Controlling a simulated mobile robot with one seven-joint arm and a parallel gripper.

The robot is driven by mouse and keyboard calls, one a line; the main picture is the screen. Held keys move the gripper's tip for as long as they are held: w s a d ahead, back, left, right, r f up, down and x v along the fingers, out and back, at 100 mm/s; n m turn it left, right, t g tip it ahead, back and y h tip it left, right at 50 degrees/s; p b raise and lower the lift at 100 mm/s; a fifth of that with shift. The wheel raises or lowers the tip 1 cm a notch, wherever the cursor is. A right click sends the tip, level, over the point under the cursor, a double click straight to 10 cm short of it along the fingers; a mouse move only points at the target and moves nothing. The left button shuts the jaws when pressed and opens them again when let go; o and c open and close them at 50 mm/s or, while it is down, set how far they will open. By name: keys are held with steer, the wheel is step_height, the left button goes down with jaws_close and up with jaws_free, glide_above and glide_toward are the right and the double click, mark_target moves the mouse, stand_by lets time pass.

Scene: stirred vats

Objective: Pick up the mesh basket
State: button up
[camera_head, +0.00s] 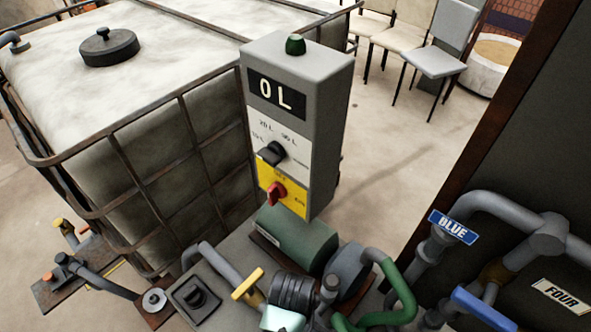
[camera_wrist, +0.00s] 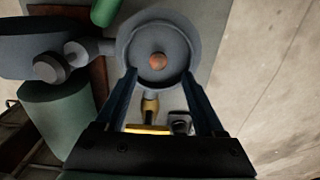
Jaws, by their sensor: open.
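I cannot make out any mesh for certain. In the wrist view a round grey open-topped housing (camera_wrist: 192,35) has a small copper-coloured knob (camera_wrist: 157,61) at its middle. Whether the knob belongs to the mesh basket I cannot tell. My gripper (camera_wrist: 159,76) is open and empty, its two dark fingers reaching toward the near rim of the housing, one on each side. The gap between fingertips and rim cannot be judged. In the head view I cannot pick out my gripper with certainty.
A grey control box (camera_head: 322,130) reading 0 L stands behind the pump fittings. A caged tank (camera_head: 190,140) fills the left. A yellow-handled valve (camera_head: 248,283) and a green hose (camera_head: 400,295) are close by. Pipes labelled BLUE (camera_head: 453,227) and FOUR are at right.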

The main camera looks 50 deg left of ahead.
steer(key=shift+w+f, duration=0.15)
steer(key=shift+f, duration=3.6)
steer(key=shift+c, duration=0.3)
jaws_close()
